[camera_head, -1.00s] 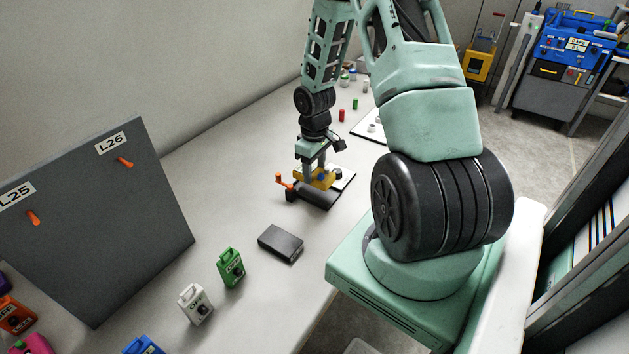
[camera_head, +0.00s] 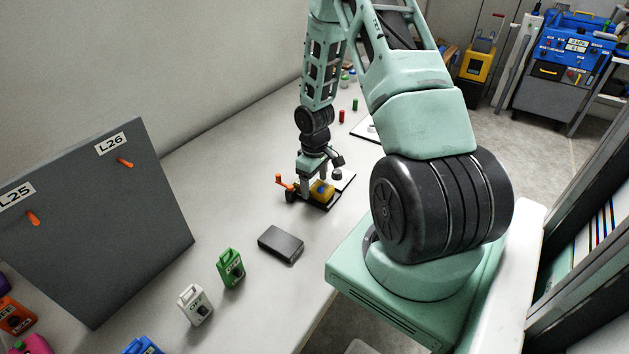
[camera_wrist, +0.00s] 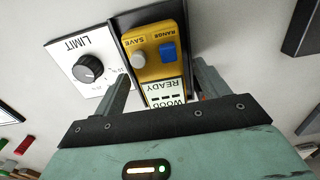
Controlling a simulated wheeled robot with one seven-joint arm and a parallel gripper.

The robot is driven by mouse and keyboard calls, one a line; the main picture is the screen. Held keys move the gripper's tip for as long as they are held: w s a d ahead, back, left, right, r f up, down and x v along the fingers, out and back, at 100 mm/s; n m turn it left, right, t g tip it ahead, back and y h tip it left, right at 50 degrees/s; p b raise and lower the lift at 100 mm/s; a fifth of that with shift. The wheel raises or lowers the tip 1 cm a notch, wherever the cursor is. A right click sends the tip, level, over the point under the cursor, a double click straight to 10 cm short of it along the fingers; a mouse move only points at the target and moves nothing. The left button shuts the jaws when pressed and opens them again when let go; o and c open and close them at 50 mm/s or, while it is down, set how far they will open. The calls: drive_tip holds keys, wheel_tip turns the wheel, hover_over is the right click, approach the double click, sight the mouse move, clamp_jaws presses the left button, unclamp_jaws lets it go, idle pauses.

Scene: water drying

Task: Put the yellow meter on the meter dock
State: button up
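The yellow meter (camera_head: 322,191) rests on the black meter dock (camera_head: 326,206) on the table. In the wrist view the meter (camera_wrist: 155,57) shows a grey SAVE button, a blue RANGE button and a READY / WOOD display. The dock's black rim (camera_wrist: 150,14) shows beyond the meter's end and along its side. My gripper (camera_head: 313,178) is right above the dock, fingers pointing down. In the wrist view my gripper's fingers (camera_wrist: 163,90) stand on either side of the meter, with gaps visible. The meter's near end is hidden by my gripper.
A white LIMIT panel with a black knob (camera_wrist: 88,68) adjoins the dock. An orange handle (camera_head: 281,181) stands at the dock's left. A dark box (camera_head: 281,244), green can (camera_head: 231,267) and white can (camera_head: 195,304) stand nearer.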

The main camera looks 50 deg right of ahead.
sight(314, 184)
wheel_tip(314, 184, up, 12)
drive_tip(key=w+a+r+n, duration=0.1)
drive_tip(key=a+r, duration=0.2)
drive_tip(key=a, duration=0.5)
drive_tip(key=w+a+r+n, duration=0.1)
drive_tip(key=a+r, duration=0.2)
drive_tip(key=a, duration=0.5)
drive_tip(key=s+a+r+n, duration=0.1)
drive_tip(key=s+a+r, duration=0.15)
drive_tip(key=a, duration=0.35)
drive_tip(key=s+a+r+n, duration=0.1)
drive_tip(key=s+a, duration=0.3)
drive_tip(key=a, duration=0.3)
drive_tip(key=s+a+r+n, duration=0.1)
drive_tip(key=s+a+r, duration=0.15)
drive_tip(key=a, duration=0.35)
drive_tip(key=s+a, duration=0.2)
drive_tip(key=s, duration=0.3)
drive_tip(key=s+a+r+n, duration=0.1)
drive_tip(key=s+a, duration=0.2)
drive_tip(key=s, duration=0.2)
drive_tip(key=shift+a+r+n+y, duration=0.2)
drive_tip(key=shift+a+n+y, duration=0.1)
